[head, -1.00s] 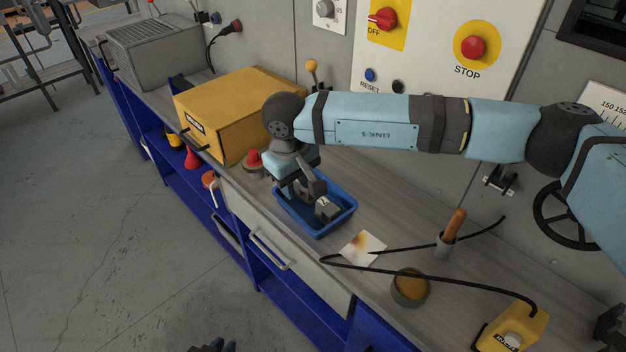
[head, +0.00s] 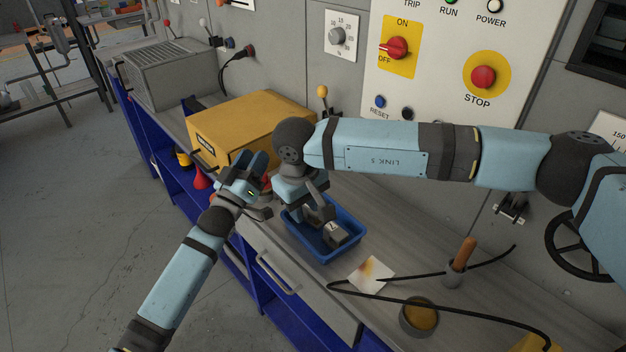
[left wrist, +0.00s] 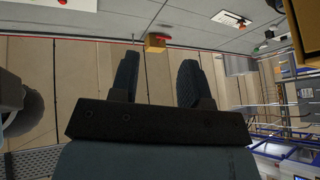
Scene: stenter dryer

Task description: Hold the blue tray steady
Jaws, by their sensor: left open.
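The blue tray (head: 345,256) sits on the grey bench top, in the middle of the head view. A grey block (head: 335,236) with a pale label is inside it. My right gripper (head: 322,216) points down into the tray at the block; whether its fingers are shut on the block is unclear. My left gripper (head: 257,163) is open and raised to the left of the tray, near the yellow box, apart from the tray. In the left wrist view its two dark fingers (left wrist: 157,80) stand apart with nothing between them; the tray does not show there.
The yellow box (head: 255,115) stands behind my left gripper. A paper sheet (head: 371,273), a round pot (head: 419,316), a holder with an orange handle (head: 460,262) and a black cable lie right of the tray. A drawer handle (head: 277,273) juts from the bench front.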

